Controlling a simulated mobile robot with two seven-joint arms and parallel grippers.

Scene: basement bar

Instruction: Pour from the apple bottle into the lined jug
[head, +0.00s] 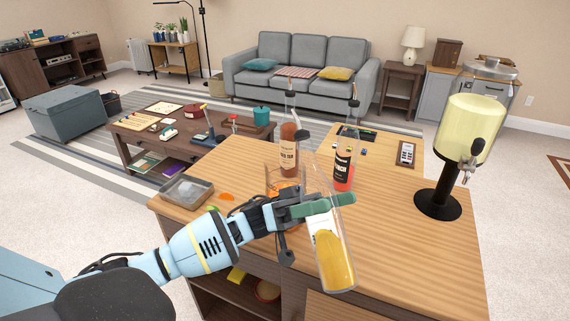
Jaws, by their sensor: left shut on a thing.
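My left gripper (328,204) is shut on a clear bottle of yellow liquid (335,262), which I take as the apple bottle. The bottle leans, with its neck up and to the left and its yellow contents at the bottom. Its label is mostly hidden by the fingers. A clear glass vessel (272,181), likely the lined jug, stands on the wooden counter (420,262) behind my gripper, left of the bottle's neck. Something orange shows in or through it; my gripper hides its lower part, and I cannot make out a line. My right gripper is not in view.
A bottle with red-brown contents (289,133) and a dark-labelled bottle with red liquid (344,178) stand just behind. A yellow drink dispenser (470,130) stands at the right. A grey tray (187,191) lies at the left, near an orange patch (227,197). The counter's right front is clear.

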